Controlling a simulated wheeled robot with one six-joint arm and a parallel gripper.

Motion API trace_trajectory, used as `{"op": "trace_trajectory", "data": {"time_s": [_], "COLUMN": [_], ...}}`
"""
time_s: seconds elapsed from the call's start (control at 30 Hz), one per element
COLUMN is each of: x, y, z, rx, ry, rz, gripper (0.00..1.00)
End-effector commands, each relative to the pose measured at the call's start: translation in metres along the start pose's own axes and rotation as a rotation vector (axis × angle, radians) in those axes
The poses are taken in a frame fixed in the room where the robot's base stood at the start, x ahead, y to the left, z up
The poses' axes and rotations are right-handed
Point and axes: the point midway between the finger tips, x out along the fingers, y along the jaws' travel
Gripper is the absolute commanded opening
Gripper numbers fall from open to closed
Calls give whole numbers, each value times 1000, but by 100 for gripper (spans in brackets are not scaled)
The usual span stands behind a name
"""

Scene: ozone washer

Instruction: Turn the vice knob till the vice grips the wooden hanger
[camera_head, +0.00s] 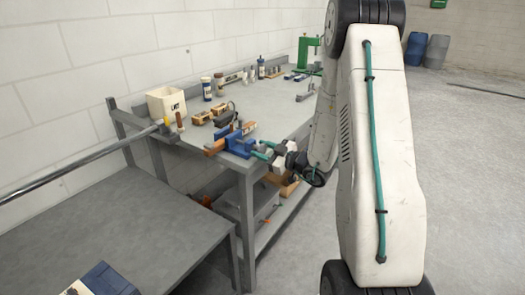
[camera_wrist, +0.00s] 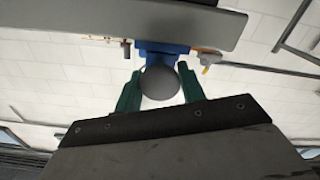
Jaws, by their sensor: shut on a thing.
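The blue vice (camera_head: 240,144) is fixed at the near corner of the workbench. A brown wooden piece (camera_head: 215,147), apparently the hanger, lies at its left side; I cannot tell how tightly the jaws meet it. In the wrist view, the blue vice body (camera_wrist: 163,47) is behind the round dark grey knob (camera_wrist: 160,87). My gripper (camera_wrist: 156,72) has its green fingers on both sides of the knob, shut on it. In the head view my gripper (camera_head: 264,151) is at the vice's right end, and the knob is hidden there.
The workbench (camera_head: 235,117) carries a white box (camera_head: 166,102), wooden blocks, jars and a green press (camera_head: 306,50) at the back. A grey metal rail (camera_head: 80,162) runs in from the left. A lower grey table (camera_head: 130,225) stands in front. The floor on the right is clear.

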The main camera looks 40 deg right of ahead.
Motion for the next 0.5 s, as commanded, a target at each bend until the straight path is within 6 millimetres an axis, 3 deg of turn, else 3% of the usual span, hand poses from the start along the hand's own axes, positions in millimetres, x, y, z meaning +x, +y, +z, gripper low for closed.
{"op": "trace_trajectory", "data": {"time_s": [0.4, 0.43, 0.5], "x": [-1, -1, -1], "y": [-4, -4, -4], "z": [2, 2, 2], "rx": [13, 13, 13], "ry": [-6, -6, -5], "rz": [-6, -6, -6], "gripper": [17, 42, 57]}}
